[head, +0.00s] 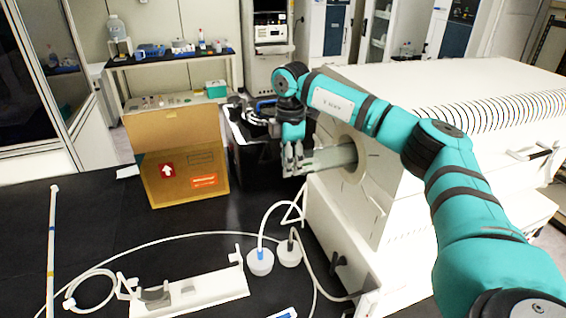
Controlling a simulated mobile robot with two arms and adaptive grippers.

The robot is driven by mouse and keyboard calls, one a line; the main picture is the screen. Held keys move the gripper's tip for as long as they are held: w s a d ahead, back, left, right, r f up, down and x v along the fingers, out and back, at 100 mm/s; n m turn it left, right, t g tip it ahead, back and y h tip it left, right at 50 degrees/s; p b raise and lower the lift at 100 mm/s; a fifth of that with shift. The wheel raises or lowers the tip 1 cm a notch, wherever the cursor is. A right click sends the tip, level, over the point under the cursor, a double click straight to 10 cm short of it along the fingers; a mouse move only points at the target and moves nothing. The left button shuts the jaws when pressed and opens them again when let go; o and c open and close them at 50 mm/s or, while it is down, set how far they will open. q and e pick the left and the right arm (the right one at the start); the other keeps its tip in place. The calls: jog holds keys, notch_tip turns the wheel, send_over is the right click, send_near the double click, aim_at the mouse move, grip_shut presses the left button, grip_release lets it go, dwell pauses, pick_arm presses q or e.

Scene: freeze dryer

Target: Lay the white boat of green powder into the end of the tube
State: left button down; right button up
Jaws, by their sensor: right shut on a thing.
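The grey tube (333,158) sticks out of the round opening in the white furnace's left end. My right gripper (291,170) points down just left of the tube's open end, close to it. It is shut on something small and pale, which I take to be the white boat. The fingers hide most of it, and I cannot make out any green powder. I cannot tell whether the boat is partly inside the tube. My left gripper is out of view.
The white furnace (440,90) fills the right. Two round white fittings with hoses (260,262) and a white stand (205,290) lie in front. The bench's left middle is mostly clear.

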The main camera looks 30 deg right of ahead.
jog(key=shift+d, duration=0.2)
jog(key=o, duration=1)
jog(key=shift+r, duration=0.1)
